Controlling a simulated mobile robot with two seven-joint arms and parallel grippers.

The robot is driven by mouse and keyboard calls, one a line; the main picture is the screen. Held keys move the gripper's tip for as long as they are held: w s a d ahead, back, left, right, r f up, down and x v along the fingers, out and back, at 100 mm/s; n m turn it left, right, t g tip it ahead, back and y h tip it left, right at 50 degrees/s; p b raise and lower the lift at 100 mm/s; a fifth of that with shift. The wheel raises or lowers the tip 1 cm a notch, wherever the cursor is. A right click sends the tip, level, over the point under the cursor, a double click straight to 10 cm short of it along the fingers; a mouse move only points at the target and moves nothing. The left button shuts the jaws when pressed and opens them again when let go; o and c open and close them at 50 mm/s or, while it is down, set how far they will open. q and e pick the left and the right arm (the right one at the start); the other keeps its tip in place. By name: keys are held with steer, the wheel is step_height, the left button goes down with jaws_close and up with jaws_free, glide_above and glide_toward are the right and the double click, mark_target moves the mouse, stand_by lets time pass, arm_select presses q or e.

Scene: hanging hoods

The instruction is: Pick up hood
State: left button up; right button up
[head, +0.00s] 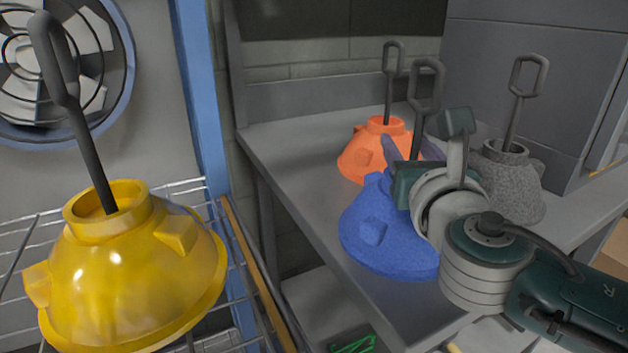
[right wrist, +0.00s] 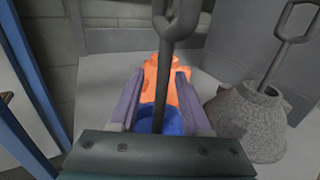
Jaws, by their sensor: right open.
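A blue hood (head: 372,240) with a dark looped rod stands on the grey table. My right gripper (head: 412,150) is over it, fingers pointing away toward the back. In the right wrist view the gripper (right wrist: 158,82) is open, with the rod (right wrist: 162,75) showing between its fingers and a bit of the blue hood (right wrist: 155,120) below. I cannot tell whether the fingers touch the rod. An orange hood (head: 362,158) stands behind, a speckled grey hood (head: 518,190) to the right. A yellow hood (head: 130,275) sits at left. My left gripper is out of view.
The grey table (head: 290,150) has bare room left of the hoods. A wall (head: 300,85) is behind it. The yellow hood is on a wire rack (head: 225,255), below a blue-rimmed fan (head: 50,70). A blue post (head: 203,100) stands between rack and table.

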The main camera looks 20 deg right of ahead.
steer(key=shift+c, duration=0.4)
jaws_close()
stand_by(0.9)
